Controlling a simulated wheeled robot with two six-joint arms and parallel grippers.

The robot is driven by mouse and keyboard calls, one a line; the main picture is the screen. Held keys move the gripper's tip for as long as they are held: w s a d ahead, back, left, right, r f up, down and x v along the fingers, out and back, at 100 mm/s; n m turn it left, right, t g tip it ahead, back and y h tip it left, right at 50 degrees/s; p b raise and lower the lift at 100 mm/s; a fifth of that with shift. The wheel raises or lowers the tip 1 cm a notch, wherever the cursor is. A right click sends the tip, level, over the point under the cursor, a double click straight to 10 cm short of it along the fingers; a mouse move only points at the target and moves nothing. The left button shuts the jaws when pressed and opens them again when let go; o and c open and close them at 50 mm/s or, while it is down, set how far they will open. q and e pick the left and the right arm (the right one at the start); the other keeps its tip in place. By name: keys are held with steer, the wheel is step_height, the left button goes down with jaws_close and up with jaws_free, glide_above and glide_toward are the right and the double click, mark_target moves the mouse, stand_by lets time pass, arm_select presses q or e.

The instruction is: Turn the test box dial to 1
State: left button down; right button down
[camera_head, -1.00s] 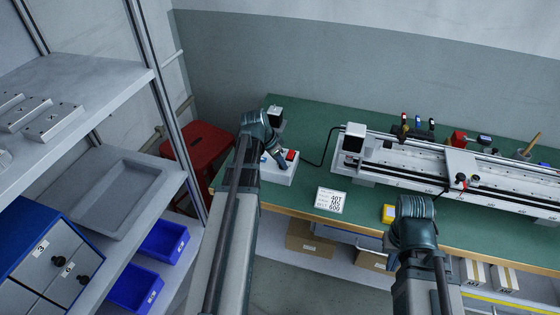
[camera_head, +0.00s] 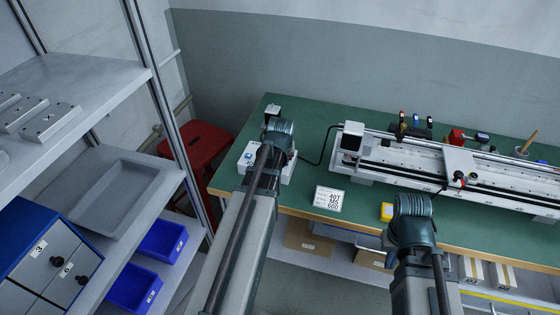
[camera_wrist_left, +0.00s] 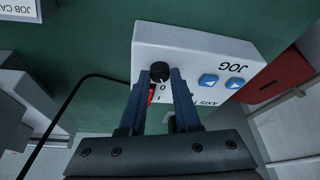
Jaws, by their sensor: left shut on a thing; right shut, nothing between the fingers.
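The white test box (camera_head: 248,163) stands at the left end of the green bench, partly hidden by my left arm in the head view. In the left wrist view the box (camera_wrist_left: 195,50) shows upside-down JOG lettering and blue arrow buttons (camera_wrist_left: 221,81). Its black dial (camera_wrist_left: 153,75) is between the blue fingertips of my left gripper (camera_wrist_left: 163,72), which is shut on it. A 0 mark shows beside the dial; its exact setting is unclear. A red part (camera_wrist_left: 151,94) shows between the fingers. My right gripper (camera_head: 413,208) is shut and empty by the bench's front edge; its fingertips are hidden.
A white label card (camera_head: 328,198) and a yellow item (camera_head: 387,211) lie near the bench's front edge. A long gantry rail (camera_head: 440,165) fills the right side. A grey shelf unit (camera_head: 100,85) and a red stool (camera_head: 203,145) are at left. A black cable (camera_wrist_left: 80,82) runs beside the box.

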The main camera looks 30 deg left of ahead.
arm_select(q)
steer(key=n, duration=0.2)
steer(key=n+g+y, duration=0.1)
steer(key=n, duration=0.2)
steer(key=shift+w+d+n+g+y, duration=0.15)
steer(key=shift+d+n+g+y, duration=0.05)
steer(key=shift+n+g+y, duration=0.1)
stand_by(0.4)
steer(key=c, duration=0.6)
jaws_free()
steer(key=shift+c, duration=0.2)
steer(key=shift+r, duration=0.1)
steer(key=p+v, duration=1.2)
steer(key=v, duration=0.1)
steer(key=shift+d+r+p, duration=0.2)
steer(key=shift+r+p, duration=0.1)
steer(key=shift+p, duration=0.1)
